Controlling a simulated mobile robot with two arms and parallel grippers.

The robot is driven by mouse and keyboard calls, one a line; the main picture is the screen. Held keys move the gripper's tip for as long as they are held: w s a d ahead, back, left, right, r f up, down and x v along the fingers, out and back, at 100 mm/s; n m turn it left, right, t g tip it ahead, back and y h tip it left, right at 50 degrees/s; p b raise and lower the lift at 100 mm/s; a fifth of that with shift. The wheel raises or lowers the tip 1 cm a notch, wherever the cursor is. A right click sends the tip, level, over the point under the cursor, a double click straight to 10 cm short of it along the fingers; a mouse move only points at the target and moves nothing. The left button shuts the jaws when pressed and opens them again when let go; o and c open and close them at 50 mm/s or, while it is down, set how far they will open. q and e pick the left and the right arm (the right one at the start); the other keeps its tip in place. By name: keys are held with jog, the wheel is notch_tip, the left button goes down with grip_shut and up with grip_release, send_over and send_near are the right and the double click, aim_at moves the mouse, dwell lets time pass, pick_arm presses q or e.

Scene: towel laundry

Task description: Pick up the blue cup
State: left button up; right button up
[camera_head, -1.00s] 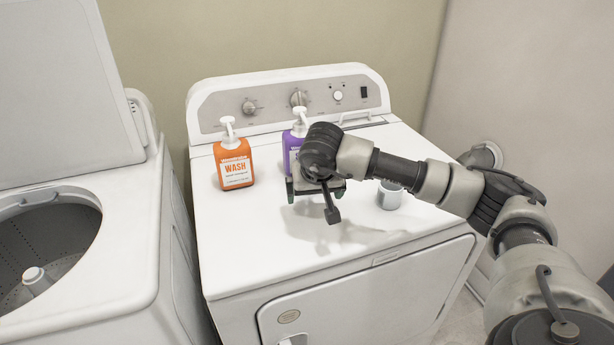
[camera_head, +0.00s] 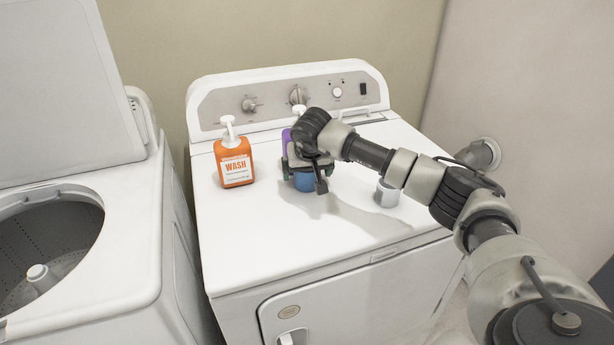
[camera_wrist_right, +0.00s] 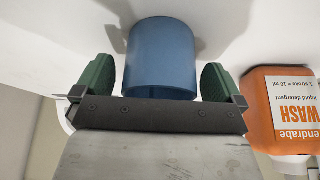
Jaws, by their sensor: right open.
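The blue cup (camera_head: 305,182) stands on top of the white dryer, partly hidden by my right gripper. In the right wrist view the blue cup (camera_wrist_right: 161,58) fills the space between the two green fingers, with a small gap on each side. My right gripper (camera_head: 301,172) is open around the cup; its fingers also show in the right wrist view (camera_wrist_right: 157,78). My left gripper is in neither view.
An orange WASH bottle (camera_head: 234,162) stands left of the gripper. A purple bottle (camera_head: 286,139) is just behind it, mostly hidden. A grey-white cup (camera_head: 387,193) stands to the right, below my forearm. The dryer's front top (camera_head: 270,240) is clear. An open washer (camera_head: 120,240) is at left.

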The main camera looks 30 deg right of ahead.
jog(key=c, duration=1.1)
jog(key=shift+r, duration=0.3)
